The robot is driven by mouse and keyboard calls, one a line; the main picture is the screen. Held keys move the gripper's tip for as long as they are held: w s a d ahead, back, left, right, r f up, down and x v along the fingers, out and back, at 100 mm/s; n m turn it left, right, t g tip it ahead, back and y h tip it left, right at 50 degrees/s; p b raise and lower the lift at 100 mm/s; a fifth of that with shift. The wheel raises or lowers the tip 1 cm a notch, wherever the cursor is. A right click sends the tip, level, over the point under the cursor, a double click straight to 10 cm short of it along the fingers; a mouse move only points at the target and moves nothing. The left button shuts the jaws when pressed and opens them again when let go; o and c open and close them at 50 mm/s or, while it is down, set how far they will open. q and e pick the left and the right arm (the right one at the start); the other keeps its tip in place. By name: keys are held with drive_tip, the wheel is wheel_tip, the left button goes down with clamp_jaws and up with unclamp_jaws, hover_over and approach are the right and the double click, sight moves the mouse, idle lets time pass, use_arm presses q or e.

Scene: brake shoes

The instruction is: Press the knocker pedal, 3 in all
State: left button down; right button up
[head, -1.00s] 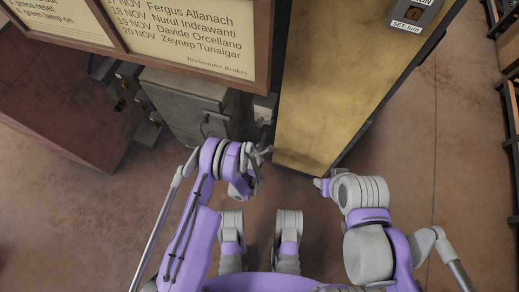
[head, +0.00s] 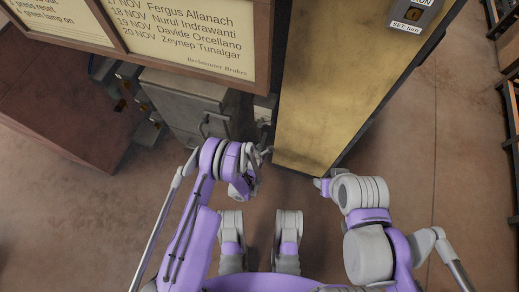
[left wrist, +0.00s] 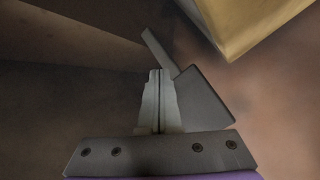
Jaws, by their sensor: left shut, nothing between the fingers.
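My left gripper (head: 264,152) is in front of the gap between the grey cabinet and the yellow-topped unit. In the left wrist view its fingers (left wrist: 157,85) are shut and hold nothing. A dark grey bar with a wider, flat block (left wrist: 207,98), which looks like the knocker pedal, shows just right of and behind the fingers. I cannot tell whether they touch it. In the head view the pedal cannot be made out clearly near the gripper. My right gripper (head: 322,185) is below the yellow-topped unit's front corner, small and partly hidden by its wrist.
The yellow-topped unit (head: 330,90) stands right of the left gripper, with a switch plate (head: 408,14) at its far end. A grey cabinet with a handle (head: 185,105) and a notice board (head: 185,45) are at the left. Open floor (head: 430,170) lies to the right.

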use_arm(q)
drive_tip(key=shift+f, duration=0.15)
idle(0.8)
drive_tip(key=shift+f+b, duration=0.3)
drive_tip(key=shift+b, duration=0.1)
drive_tip(key=shift+s+f+b, duration=0.1)
drive_tip(key=shift+f+b, duration=0.55)
drive_tip(key=shift+f, duration=0.25)
idle(0.8)
drive_tip(key=shift+s+a+f, duration=0.1)
drive_tip(key=shift+f, duration=0.7)
idle(0.5)
idle(0.3)
drive_tip(key=shift+r+p, duration=1.2)
drive_tip(key=shift+r, duration=0.9)
